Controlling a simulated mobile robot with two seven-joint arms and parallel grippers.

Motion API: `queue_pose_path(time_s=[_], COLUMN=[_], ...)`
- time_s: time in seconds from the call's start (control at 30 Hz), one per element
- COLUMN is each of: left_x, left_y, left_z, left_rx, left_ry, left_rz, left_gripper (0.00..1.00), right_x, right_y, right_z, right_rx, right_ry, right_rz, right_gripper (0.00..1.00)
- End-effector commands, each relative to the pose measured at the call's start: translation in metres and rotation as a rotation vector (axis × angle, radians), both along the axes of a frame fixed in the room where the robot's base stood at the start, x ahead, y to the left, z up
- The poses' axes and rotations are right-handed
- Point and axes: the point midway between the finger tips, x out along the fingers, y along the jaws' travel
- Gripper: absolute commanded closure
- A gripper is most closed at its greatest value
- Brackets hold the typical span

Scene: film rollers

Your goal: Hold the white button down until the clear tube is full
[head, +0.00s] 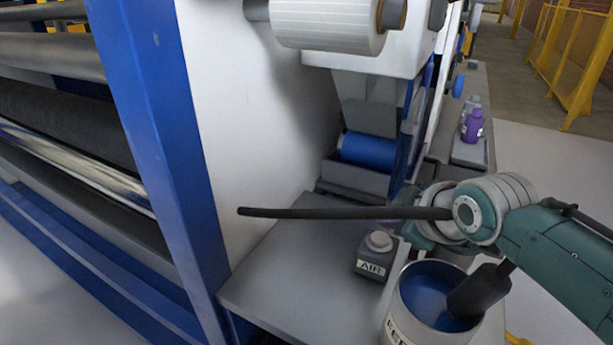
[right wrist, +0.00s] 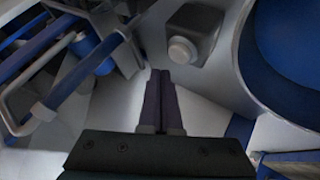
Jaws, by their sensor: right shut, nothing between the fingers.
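The white button (head: 379,240) sits on top of a small dark box labelled AIR (head: 370,265) on the grey shelf. In the right wrist view, the button (right wrist: 182,50) faces the camera on its dark box (right wrist: 197,28). My right gripper (right wrist: 160,76) is shut and empty. Its fingertips show just left of and below the button in that view, apart from it in the picture. In the head view, my wrist hides most of the fingers. I cannot make out the clear tube in either view. My left gripper is out of view.
A round container (head: 404,308) with blue inside stands right of the AIR box, close to my right arm. A long dark rod or hose (head: 320,212) crosses above the shelf. A blue roller (head: 368,152) is behind. The shelf's left front (head: 275,280) is clear.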

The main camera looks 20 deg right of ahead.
Motion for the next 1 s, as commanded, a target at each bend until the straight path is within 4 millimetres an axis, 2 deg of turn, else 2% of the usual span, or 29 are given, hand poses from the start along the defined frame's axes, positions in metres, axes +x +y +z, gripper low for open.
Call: queue_pose_path(time_s=[0.03,0.33,0.87,1.0], left_x=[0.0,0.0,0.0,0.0], left_y=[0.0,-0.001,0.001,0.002], left_z=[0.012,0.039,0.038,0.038], left_rx=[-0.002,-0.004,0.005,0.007], left_ry=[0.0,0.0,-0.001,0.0], left_rz=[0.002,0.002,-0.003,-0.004], left_gripper=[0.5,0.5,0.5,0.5], right_x=[0.0,0.0,-0.001,-0.021], right_y=[0.0,0.0,0.001,0.012], right_z=[0.012,0.037,0.036,0.034], right_rx=[0.0,-0.001,0.002,0.037], right_ry=[0.0,0.0,0.002,0.042], right_rz=[0.0,0.001,-0.001,-0.016], right_gripper=[1.0,1.0,1.0,1.0])
